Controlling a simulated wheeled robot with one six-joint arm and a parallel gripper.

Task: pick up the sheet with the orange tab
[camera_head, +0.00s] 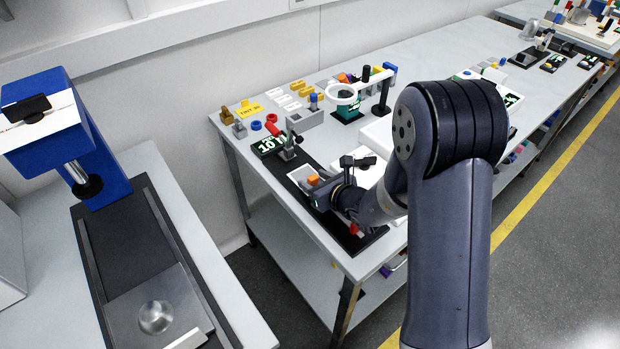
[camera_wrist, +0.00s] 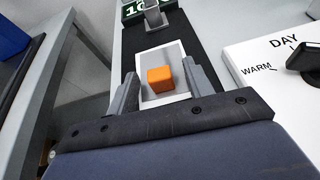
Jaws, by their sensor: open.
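In the head view the sheet (camera_head: 301,172) shows partly, with the orange tab (camera_head: 313,180) beside my gripper (camera_head: 317,185). In the wrist view my gripper (camera_wrist: 160,76) is open, with one finger on each side of the orange tab. A gap shows between the tab and each finger. The near part of the sheet is hidden by my gripper.
A white panel (camera_wrist: 250,62) marked DAY and WARM lies right of the strip. A magnifier (camera_head: 343,95) and small blocks fill the table's back. A blue machine (camera_head: 62,130) stands left, across a gap.

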